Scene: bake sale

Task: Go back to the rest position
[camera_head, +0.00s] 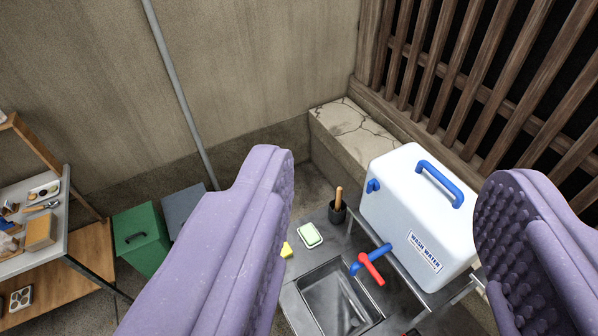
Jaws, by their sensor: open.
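My gripper (385,200) shows as two purple, studded fingers, one at the lower left and one at the right edge. The fingers stand wide apart with nothing between them that they touch. Through the gap I look down on a metal sink (341,296) and a white wash water container (420,210) with blue handles and a red and blue tap. The rest position itself has no mark in view.
A sponge in a dish (309,235) and a dark cup with a wooden handle (338,210) stand behind the sink. A green bin (141,238) and a shelf (85,259) with several items are at the left. A wooden lattice (490,70) rises at the right.

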